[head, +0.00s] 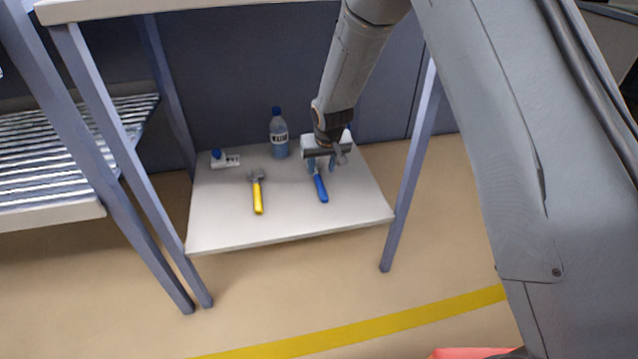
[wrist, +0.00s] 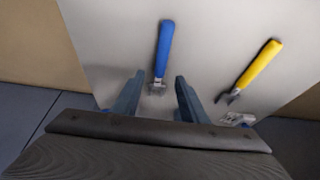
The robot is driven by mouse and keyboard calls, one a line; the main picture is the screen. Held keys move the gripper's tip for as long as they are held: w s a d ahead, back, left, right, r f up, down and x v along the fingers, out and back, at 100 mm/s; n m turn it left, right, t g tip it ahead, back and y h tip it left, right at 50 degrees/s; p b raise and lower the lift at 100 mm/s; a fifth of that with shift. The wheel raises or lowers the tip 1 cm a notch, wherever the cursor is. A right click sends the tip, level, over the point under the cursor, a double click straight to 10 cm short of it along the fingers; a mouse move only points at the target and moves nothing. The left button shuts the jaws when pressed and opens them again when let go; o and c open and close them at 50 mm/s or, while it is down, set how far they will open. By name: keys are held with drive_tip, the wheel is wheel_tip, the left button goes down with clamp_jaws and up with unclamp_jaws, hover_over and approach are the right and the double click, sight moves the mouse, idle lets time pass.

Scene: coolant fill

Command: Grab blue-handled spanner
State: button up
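The blue-handled spanner (head: 320,188) lies on the low white shelf (head: 230,228), right of the yellow-handled tool. In the wrist view the blue-handled spanner (wrist: 164,45) has its handle pointing away and its metal head between my fingertips. My gripper (head: 321,165) is over the head end of the spanner in the head view, hiding part of it. In the wrist view my gripper (wrist: 157,88) is open, with one finger on each side of the spanner and a gap to both. I cannot tell the exact height of the fingers above the shelf.
A yellow-handled tool (head: 258,197) lies to the left on the shelf. A bottle with a blue cap (head: 279,138) and a small white item with a blue knob (head: 222,160) stand behind. Table legs (head: 412,160) flank the shelf. A table top (head: 180,8) is above.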

sight(319, 180)
drive_tip(key=b+x, duration=0.1)
drive_tip(key=x, duration=0.1)
drive_tip(key=b+x, duration=0.1)
drive_tip(key=x, duration=0.1)
drive_tip(key=b+x, duration=0.1)
drive_tip(key=x, duration=0.2)
drive_tip(key=shift+s+f, duration=0.2)
drive_tip(key=shift+r, duration=0.1)
clamp_jaws()
idle(0.4)
